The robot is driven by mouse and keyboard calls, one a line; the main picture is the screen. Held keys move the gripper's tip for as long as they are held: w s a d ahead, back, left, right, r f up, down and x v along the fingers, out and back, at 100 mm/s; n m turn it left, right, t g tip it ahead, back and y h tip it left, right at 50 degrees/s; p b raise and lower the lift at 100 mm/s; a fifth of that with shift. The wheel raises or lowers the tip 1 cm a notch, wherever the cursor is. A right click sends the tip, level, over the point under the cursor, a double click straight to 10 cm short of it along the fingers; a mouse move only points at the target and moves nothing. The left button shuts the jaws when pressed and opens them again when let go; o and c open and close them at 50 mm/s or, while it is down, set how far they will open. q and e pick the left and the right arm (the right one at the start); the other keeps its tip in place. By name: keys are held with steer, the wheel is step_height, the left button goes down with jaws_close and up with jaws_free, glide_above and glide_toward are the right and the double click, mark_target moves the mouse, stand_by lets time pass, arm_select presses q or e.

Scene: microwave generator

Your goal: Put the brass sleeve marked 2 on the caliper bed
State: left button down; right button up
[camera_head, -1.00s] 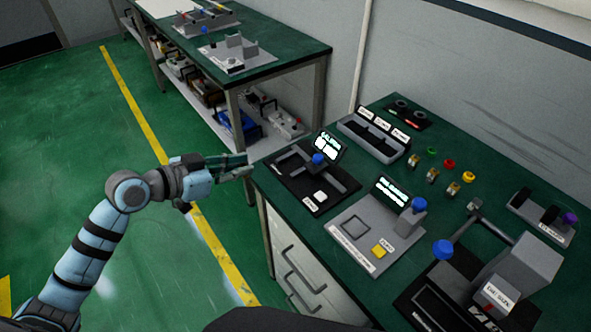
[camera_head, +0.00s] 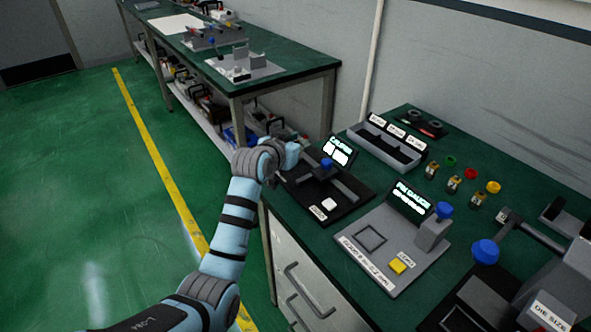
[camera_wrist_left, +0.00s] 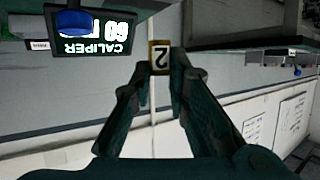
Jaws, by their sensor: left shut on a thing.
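The brass sleeve marked 2 (camera_wrist_left: 160,57) sits between the fingertips of my left gripper (camera_wrist_left: 160,74) in the left wrist view. The gripper is shut on it, and the "2" faces the camera upside down. In the head view my left wrist (camera_head: 265,162) is at the near left edge of the caliper. The fingers and the sleeve are mostly hidden there. The caliper (camera_head: 347,208) is a black base with a grey rail, a blue knob (camera_head: 326,164), a white button (camera_head: 329,204) and a lit screen (camera_head: 340,150). My right gripper is not in view.
A grey gauge (camera_head: 370,262) with a blue knob and yellow button stands right of the caliper. Several small brass pieces (camera_head: 455,184) and coloured caps (camera_head: 470,173) stand behind it. A grey bin (camera_head: 385,145) is at the back. A second bench (camera_head: 290,62) stands farther off.

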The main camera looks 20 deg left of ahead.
mark_target(296, 174)
arm_select(q)
step_height(296, 174, down, 7)
steer(key=shift+r+b, duration=0.15)
steer(key=shift+b, duration=0.55)
steer(key=c, duration=1.8)
jaws_free()
steer(key=shift+c, duration=0.2)
